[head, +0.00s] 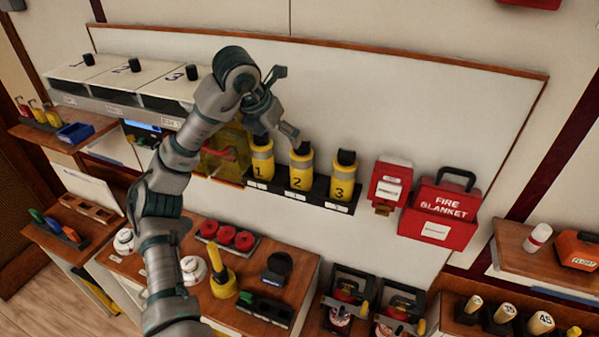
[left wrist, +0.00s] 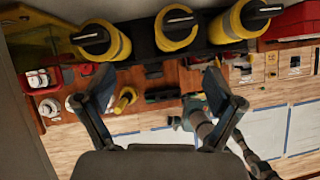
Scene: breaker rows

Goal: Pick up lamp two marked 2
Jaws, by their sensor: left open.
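Lamp two (head: 299,171) is a yellow cylinder with a grey band, a dark top and a black 2. It stands upright in a black rack (head: 314,202) on the wall, between lamp one (head: 261,160) and lamp three (head: 342,177). My left gripper (head: 283,102) is open and empty, above lamps one and two. In the left wrist view, lamp two (left wrist: 178,30) is the middle lamp, beyond my open fingers (left wrist: 158,78) and apart from them.
A red box (head: 389,184) and a red fire blanket case (head: 440,208) hang right of the rack. A yellow box (head: 223,150) is partly behind my left arm. A bench below holds a yellow torch (head: 221,275) and red discs. The white board above the lamps is clear.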

